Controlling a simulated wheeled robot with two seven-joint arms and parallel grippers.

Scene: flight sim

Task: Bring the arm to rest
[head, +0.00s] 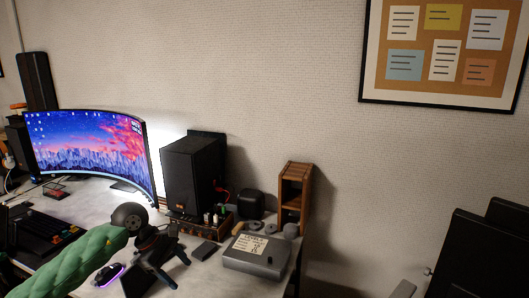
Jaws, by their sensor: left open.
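My left arm (75,262), in a green sleeve, reaches in from the lower left over the desk (212,262). It ends in a dark wrist and my left gripper (178,273). The gripper is open with nothing seen between its fingers. It shows in front of the desk between the mouse (108,274) and a grey box (256,256); I cannot tell its exact height above the surface. My right gripper is not in view.
A curved monitor (90,152), a keyboard (45,232), a black speaker (190,175) and a wooden stand (294,197) occupy the desk. A small dark item (205,250) lies left of the grey box. Dark panels (480,250) stand at the right. A pinboard (445,50) hangs above.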

